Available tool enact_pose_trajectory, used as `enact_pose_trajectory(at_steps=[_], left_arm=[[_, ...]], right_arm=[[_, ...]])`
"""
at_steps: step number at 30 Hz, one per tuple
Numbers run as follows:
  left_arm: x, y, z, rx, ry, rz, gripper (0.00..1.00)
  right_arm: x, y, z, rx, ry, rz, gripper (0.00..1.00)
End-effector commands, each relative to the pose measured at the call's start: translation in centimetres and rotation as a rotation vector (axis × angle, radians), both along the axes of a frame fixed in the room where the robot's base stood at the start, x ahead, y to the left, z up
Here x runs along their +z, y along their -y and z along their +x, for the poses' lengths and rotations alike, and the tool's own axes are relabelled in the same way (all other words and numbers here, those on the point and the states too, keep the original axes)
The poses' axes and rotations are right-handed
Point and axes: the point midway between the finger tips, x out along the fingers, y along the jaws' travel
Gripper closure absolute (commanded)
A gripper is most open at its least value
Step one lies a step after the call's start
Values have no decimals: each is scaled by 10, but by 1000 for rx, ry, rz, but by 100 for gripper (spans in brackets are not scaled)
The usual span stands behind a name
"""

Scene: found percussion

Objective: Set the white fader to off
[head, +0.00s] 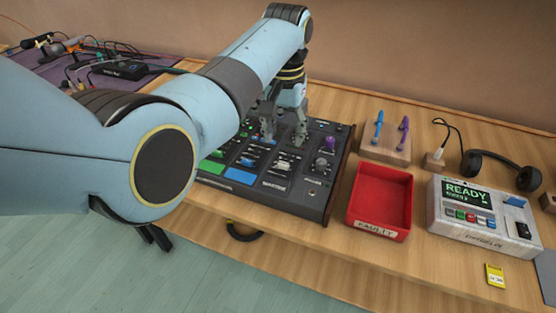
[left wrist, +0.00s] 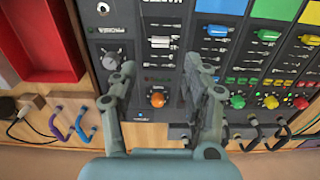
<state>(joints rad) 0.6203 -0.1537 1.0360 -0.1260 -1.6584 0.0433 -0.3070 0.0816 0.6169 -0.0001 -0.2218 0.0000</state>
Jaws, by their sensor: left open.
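The mixing console (head: 312,198) lies on the wooden table, with colour-marked channels and a dark master section at its right. The white fader (left wrist: 160,41) is a pale cap in the master section, above an orange knob (left wrist: 157,99) in the left wrist view. In the head view the white fader (head: 281,166) sits just in front of my gripper. My left gripper (head: 284,139) points down over the console, open and empty. In the left wrist view its fingers (left wrist: 161,62) stand apart on either side of the fader's column. I cannot tell whether they touch the panel.
A red tray (head: 380,228) stands right of the console, beside a grey-white device (head: 482,219) with a lit screen. A wooden stand (head: 385,151) holds blue and purple hooks behind. Headphones (head: 502,158) lie at the back right. Bare table shows in front.

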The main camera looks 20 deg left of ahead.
Motion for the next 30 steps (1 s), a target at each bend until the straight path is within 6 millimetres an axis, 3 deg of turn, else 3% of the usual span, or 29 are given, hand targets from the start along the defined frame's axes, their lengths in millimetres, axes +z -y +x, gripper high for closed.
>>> enact_pose_trajectory(at_steps=[5, 12, 24, 30], left_arm=[[-38, -1, -1, 0, -3, 0, 52], [-76, -1, -1, 0, -3, -1, 52], [-84, -1, 0, 1, 0, -1, 52], [-84, -1, 0, 1, 0, 0, 77]], right_arm=[[-5, 4, -4, 1, -7, -4, 60], [-13, 3, 10, 2, 15, -4, 60], [-14, -7, 10, -2, 16, 9, 60], [-15, -7, 7, -2, 11, 8, 60]])
